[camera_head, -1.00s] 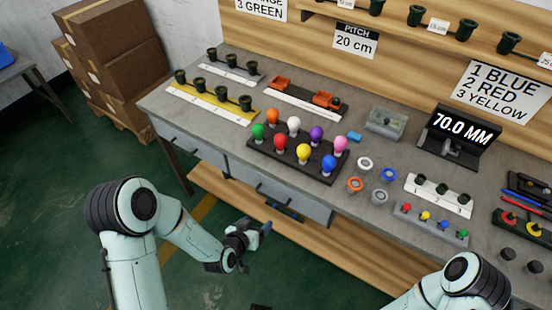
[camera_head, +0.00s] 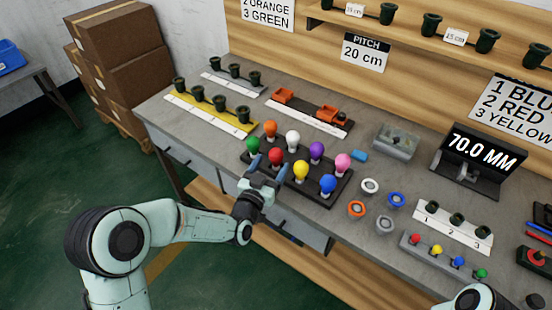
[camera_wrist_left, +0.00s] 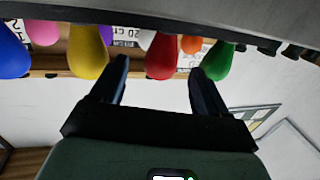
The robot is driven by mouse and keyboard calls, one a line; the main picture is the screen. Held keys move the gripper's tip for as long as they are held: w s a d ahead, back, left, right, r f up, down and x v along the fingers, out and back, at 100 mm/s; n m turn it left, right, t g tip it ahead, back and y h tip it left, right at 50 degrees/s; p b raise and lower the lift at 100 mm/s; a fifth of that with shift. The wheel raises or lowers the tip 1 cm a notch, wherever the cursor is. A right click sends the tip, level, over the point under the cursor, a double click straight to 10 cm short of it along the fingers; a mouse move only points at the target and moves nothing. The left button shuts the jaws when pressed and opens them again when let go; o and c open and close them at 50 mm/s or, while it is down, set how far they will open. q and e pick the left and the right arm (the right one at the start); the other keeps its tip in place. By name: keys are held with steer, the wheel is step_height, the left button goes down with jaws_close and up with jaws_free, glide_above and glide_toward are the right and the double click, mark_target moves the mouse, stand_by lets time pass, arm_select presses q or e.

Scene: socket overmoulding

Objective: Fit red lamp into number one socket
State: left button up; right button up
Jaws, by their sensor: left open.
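A large red lamp (camera_head: 276,156) stands upright in the black rack (camera_head: 318,194) among other coloured lamps. My left gripper (camera_head: 268,170) is open at the front edge of the rack, its fingertips close to the red lamp. In the left wrist view the red lamp (camera_wrist_left: 161,56) shows beyond and between the two fingers; I cannot tell whether they touch it. A white strip (camera_head: 470,240) with readable numbers carries dark sockets, the number one socket (camera_head: 432,207) at its left end. A yellow strip (camera_head: 210,116) also carries several dark sockets; its labels are too small to read.
The green lamp (camera_head: 252,144) and yellow lamp (camera_head: 302,170) flank the red one. A grey strip (camera_head: 444,258) holds small coloured lamps, one red. Coloured rings (camera_head: 370,186), a grey box (camera_head: 396,141) and a 70.0 MM display (camera_head: 482,152) stand to the right.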

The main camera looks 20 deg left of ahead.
mark_target(273, 162)
arm_select(q)
steer(key=w, duration=0.4)
steer(key=shift+w+d+f, duration=0.15)
steer(key=shift+w+d, duration=0.05)
steer(key=shift+w, duration=0.05)
steer(key=shift+c, duration=0.2)
steer(key=c, duration=1)
